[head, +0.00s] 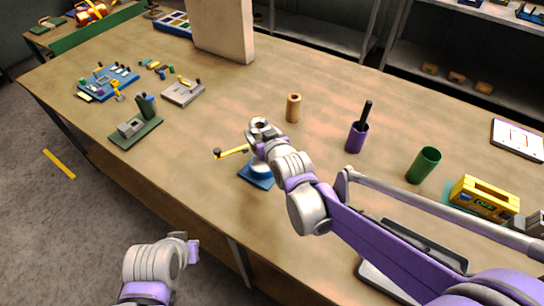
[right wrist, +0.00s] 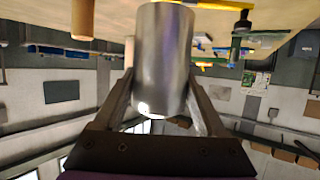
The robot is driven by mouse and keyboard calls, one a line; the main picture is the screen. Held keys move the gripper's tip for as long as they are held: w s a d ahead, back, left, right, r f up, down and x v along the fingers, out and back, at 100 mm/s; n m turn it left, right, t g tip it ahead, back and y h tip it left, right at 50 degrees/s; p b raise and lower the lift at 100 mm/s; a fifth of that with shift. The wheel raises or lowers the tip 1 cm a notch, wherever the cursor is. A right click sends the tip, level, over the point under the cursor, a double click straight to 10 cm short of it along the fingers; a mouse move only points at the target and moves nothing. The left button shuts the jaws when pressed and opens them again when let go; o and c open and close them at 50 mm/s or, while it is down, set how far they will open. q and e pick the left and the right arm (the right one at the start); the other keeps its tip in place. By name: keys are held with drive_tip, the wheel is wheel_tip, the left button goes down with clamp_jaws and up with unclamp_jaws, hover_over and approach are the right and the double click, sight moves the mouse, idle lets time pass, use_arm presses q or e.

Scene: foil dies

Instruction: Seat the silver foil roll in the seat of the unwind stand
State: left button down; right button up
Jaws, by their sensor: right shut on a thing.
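The silver foil roll (right wrist: 162,62) stands between the two fingers of my right gripper in the right wrist view. In the head view my right gripper (head: 260,130) is shut on it above the table, and the roll's round end shows among the fingers. Below the gripper is a blue base (head: 256,178) with a yellow arm (head: 233,152) ending in a dark knob. This may be the unwind stand; its seat is hidden by my gripper and wrist. The roll looks apart from it. My left gripper (head: 190,247) is off the table's front edge; its finger opening is unclear.
A tan roll (head: 293,108) stands behind the right gripper. A purple cup (head: 357,138) and green cup (head: 424,165) stand to the right. A green device (head: 135,130), grey block (head: 183,93) and blue tray (head: 108,82) lie left. The table between is mostly clear.

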drive_tip(key=shift+w+d+f, duration=0.1)
drive_tip(key=shift+w+d, duration=0.05)
wheel_tip(320, 180, down, 5)
drive_tip(key=shift+f+b, duration=0.1)
drive_tip(key=shift+b, duration=0.25)
drive_tip(key=shift+f, duration=2.2)
drive_tip(key=shift+b, duration=0.3)
drive_tip(key=shift+f, duration=0.15)
drive_tip(key=o, duration=1.6)
drive_tip(key=shift+c, duration=0.2)
